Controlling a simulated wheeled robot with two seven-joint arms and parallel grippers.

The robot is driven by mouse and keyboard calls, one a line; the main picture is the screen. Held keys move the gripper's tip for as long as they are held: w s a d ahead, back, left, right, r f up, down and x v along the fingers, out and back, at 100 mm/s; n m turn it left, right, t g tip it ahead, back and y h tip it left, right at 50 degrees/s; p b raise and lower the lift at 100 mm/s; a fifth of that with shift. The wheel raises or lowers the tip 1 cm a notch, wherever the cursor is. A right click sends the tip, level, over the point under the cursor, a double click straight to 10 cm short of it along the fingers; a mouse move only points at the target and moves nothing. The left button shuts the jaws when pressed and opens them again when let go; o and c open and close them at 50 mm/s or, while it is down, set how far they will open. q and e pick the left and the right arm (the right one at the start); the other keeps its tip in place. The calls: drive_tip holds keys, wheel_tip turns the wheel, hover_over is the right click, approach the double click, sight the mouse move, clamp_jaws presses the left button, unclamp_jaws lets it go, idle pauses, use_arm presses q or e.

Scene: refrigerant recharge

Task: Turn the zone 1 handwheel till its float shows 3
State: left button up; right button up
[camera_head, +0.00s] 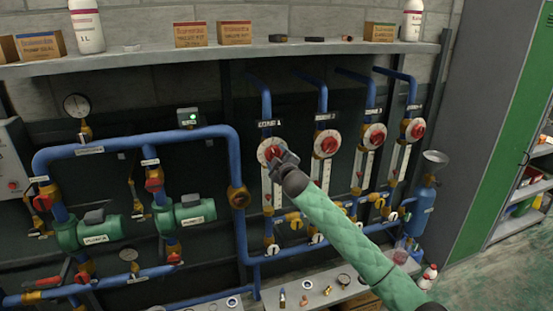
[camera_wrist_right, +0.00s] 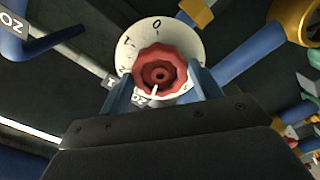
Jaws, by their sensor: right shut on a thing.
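The zone 1 handwheel (camera_head: 268,149) is the red knob on a white dial, leftmost in the row of several handwheels. In the right wrist view, the red handwheel (camera_wrist_right: 160,66) sits between the two blue fingers of my right gripper (camera_wrist_right: 163,82), which is shut on it. A white pointer mark shows at its lower side, and the white dial ring (camera_wrist_right: 157,27) carries numbers. My right gripper (camera_head: 282,160) also covers part of the wheel in the head view. The zone 1 float tube (camera_head: 267,196) stands below; its float reading is too small to tell. My left gripper is out of view.
Other handwheels (camera_head: 327,143) with their tubes stand close to the right. Blue pipes, green pumps (camera_head: 185,213) and gauges fill the left. A shelf (camera_head: 150,62) with boxes and bottles runs above. A blue cylinder with a funnel (camera_head: 435,157) stands right.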

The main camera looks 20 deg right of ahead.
drive_tip(key=shift+a+f, duration=0.1)
drive_tip(key=shift+f, duration=0.05)
drive_tip(key=o, duration=1)
drive_tip(key=shift+c, duration=0.2)
drive_tip(key=shift+s, duration=0.1)
drive_tip(key=s+p, duration=0.1)
drive_tip(key=s, duration=0.6)
drive_tip(key=shift+d+r+p, duration=0.2)
drive_tip(key=shift+p, duration=0.1)
